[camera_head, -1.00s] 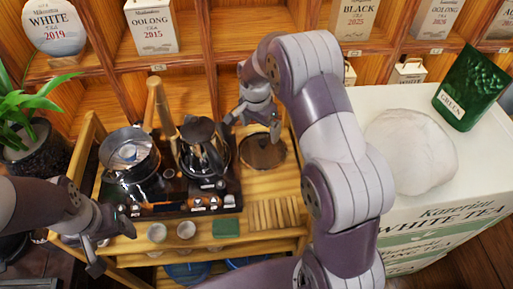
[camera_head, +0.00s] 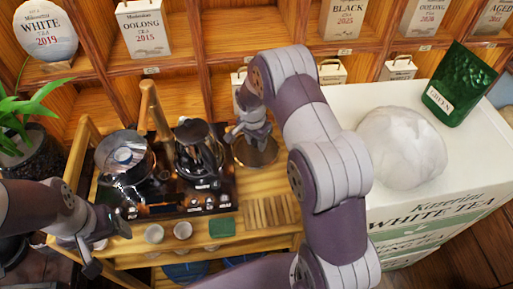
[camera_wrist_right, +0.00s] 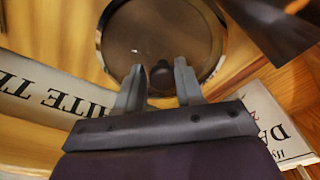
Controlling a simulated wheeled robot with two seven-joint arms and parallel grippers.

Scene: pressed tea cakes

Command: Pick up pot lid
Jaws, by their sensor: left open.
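The pot lid (camera_head: 258,152) is a round, dark, glassy disc with a pale rim at the back right of the wooden tea table. In the right wrist view the lid (camera_wrist_right: 150,30) fills the top middle, with its dark round knob (camera_wrist_right: 162,77) near the fingertips. My right gripper (camera_head: 253,137) is over the lid from above. In the wrist view its two fingers (camera_wrist_right: 160,82) stand on either side of the knob; whether they press on it I cannot tell. My left gripper (camera_head: 112,235) is open and empty at the table's left front.
A glass pot (camera_head: 125,165) and a dark kettle (camera_head: 199,155) stand left of the lid on a dark tray (camera_head: 215,189). Small cups (camera_head: 154,234) and wooden slats (camera_head: 270,212) lie in front. A white box (camera_head: 440,185) stands right, with a pale round cake (camera_head: 402,147) on top. Shelves rise behind.

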